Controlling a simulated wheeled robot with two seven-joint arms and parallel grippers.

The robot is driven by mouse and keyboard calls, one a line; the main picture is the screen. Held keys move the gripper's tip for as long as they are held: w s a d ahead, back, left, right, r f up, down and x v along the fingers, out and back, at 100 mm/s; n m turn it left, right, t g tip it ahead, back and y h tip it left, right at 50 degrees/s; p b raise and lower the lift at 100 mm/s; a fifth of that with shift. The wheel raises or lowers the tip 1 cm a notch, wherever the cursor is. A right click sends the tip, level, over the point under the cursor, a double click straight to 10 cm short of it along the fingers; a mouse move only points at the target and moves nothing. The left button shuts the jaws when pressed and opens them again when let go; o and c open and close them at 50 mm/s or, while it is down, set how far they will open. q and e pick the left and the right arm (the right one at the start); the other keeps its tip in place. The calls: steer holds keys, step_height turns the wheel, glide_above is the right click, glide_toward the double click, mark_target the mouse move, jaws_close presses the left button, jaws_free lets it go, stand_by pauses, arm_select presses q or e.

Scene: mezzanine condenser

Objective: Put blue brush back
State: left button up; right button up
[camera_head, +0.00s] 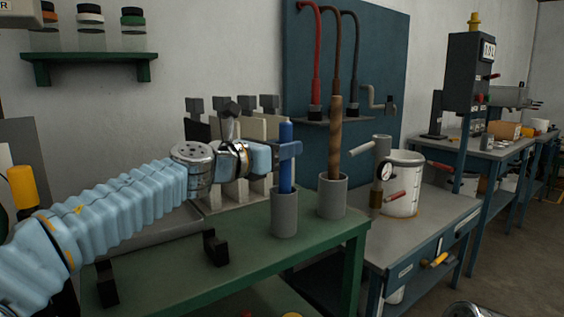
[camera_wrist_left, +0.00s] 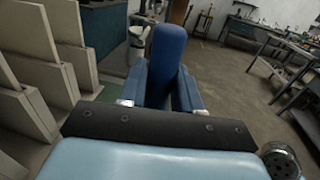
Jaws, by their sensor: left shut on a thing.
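The blue brush (camera_head: 286,157) stands upright, its lower end inside a grey cylindrical holder (camera_head: 285,214) on the green bench. My left gripper (camera_head: 289,150) is shut on the brush's blue handle above the holder's rim. In the left wrist view the blue brush (camera_wrist_left: 167,62) rises between the two fingers. The brush's lower end is hidden in the holder. My right gripper cannot be made out in these views.
A second grey holder (camera_head: 332,197) with a brown rod (camera_head: 335,140) stands just right. Cream and dark upright plates (camera_head: 258,190) stand behind my gripper. Black brackets (camera_head: 215,248) sit on the green bench (camera_head: 325,240). A white bucket (camera_head: 403,185) stands on the grey bench.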

arm_select(q)
steer(key=shift+s+a+f, duration=0.1)
steer(key=o, duration=1)
steer(key=shift+o, duration=0.2)
steer(key=b+v, duration=0.2)
steer(key=v, duration=1)
